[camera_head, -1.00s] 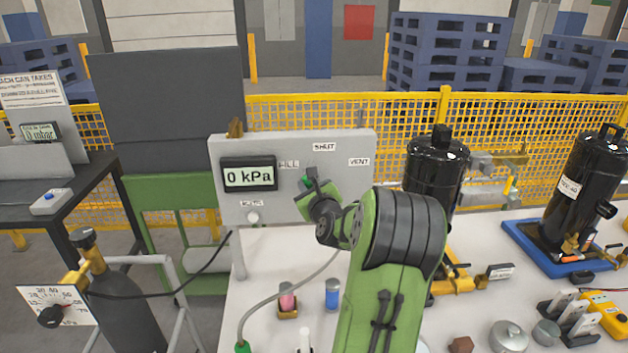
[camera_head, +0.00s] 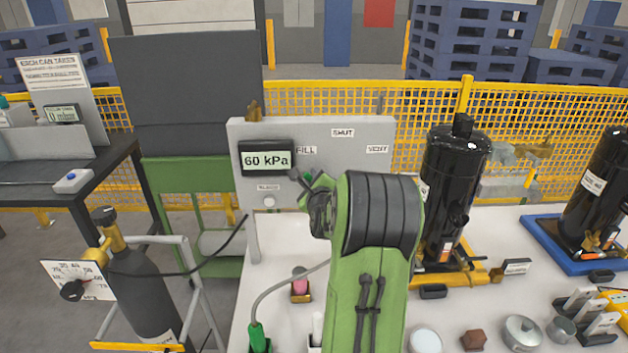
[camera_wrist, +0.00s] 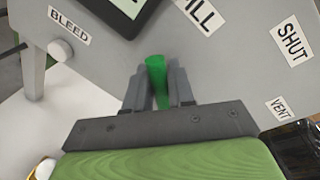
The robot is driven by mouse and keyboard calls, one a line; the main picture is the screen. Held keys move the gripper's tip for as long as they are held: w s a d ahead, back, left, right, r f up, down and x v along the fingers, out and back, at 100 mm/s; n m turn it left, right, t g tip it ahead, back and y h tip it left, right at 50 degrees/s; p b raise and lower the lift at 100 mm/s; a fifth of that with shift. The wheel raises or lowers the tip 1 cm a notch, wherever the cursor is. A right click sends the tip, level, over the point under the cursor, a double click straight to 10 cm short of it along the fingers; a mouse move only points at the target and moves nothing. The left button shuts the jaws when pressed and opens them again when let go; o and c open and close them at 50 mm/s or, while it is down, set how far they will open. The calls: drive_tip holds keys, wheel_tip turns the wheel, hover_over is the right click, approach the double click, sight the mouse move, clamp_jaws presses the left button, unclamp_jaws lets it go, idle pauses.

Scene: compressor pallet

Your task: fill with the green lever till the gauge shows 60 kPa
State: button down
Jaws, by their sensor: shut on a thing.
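The gauge (camera_head: 267,159) on the grey panel (camera_head: 360,128) reads 60 kPa in the head view. In the wrist view my gripper (camera_wrist: 160,85) is shut on the green lever (camera_wrist: 156,68), with the lever's end showing between the two fingers. In the head view my arm hides most of the gripper, and only a bit of the green lever (camera_head: 308,176) shows. The FILL label (camera_wrist: 200,12) is just above the lever in the wrist view. The SHUT label (camera_wrist: 293,44) and VENT label (camera_wrist: 279,108) are to the right.
A BLEED knob (camera_head: 269,201) sits below the gauge. A black compressor (camera_head: 452,185) stands right of my arm. A gas cylinder (camera_head: 143,290) with a dial stands at the left. Small parts, including a silver pot (camera_head: 522,333), lie on the white table at the front right.

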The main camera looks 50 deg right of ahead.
drive_tip(key=c, duration=1.1)
unclamp_jaws()
drive_tip(key=b+v, duration=0.1)
drive_tip(key=v, duration=1.4)
drive_tip(key=shift+s+a, duration=0.25)
drive_tip(key=shift+a, duration=0.05)
drive_tip(key=shift+f, duration=0.1)
